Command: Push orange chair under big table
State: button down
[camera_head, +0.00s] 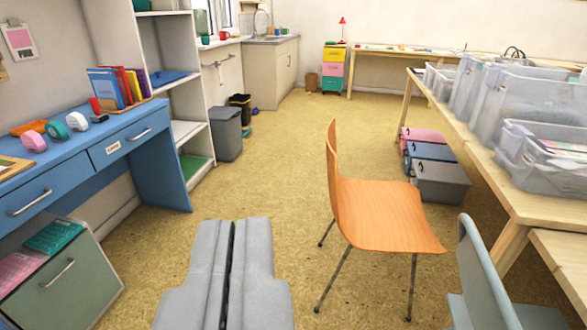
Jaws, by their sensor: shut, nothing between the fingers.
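The orange chair (385,214) stands upright on the floor right of centre, with its back to the left and its seat facing right. The big table (500,178) runs along the right side, with clear plastic bins on it. The chair stands out in the open, apart from the table, with floor between its seat and the table legs. My gripper (238,222) is at the bottom, left of the chair, its two grey fingers closed together with nothing between them. It is apart from the chair.
A grey chair (490,280) stands at the lower right, near the table. Storage boxes (440,183) sit on the floor by the table. The middle floor (265,175) is clear.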

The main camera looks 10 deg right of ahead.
aim_at(372, 215)
jog(key=i+j+z, duration=0.15)
jog(key=i+j, duration=0.95)
jog(key=i, duration=1.05)
jog(key=l+z, duration=0.05)
jog(key=l, duration=0.05)
